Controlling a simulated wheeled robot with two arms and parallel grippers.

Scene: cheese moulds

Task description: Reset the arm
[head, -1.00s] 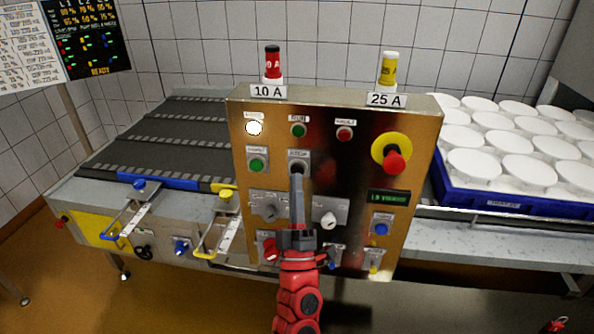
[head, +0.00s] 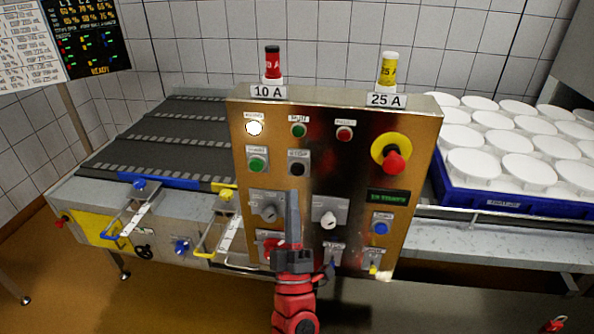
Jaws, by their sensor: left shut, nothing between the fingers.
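A brass-coloured control panel (head: 352,164) stands in the middle of the head view. My left gripper (head: 292,198) is in front of its lower middle, shut and empty, pointing up. Its fingertips are between a grey rotary switch (head: 268,212) and a white knob (head: 328,220), below the black button (head: 298,169). The green button (head: 257,164) is up and to the left of the fingertips. The gripper hides part of the panel's lower middle, including part of a red knob (head: 268,248). I cannot tell whether the gripper touches the panel.
A red-and-yellow emergency stop (head: 393,158) and red and yellow fuses (head: 272,66) project from the panel. A dark conveyor (head: 168,137) lies at left, with blue and yellow handles before it. A blue crate (head: 505,203) of white moulds stands at right. Floor is free at lower left.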

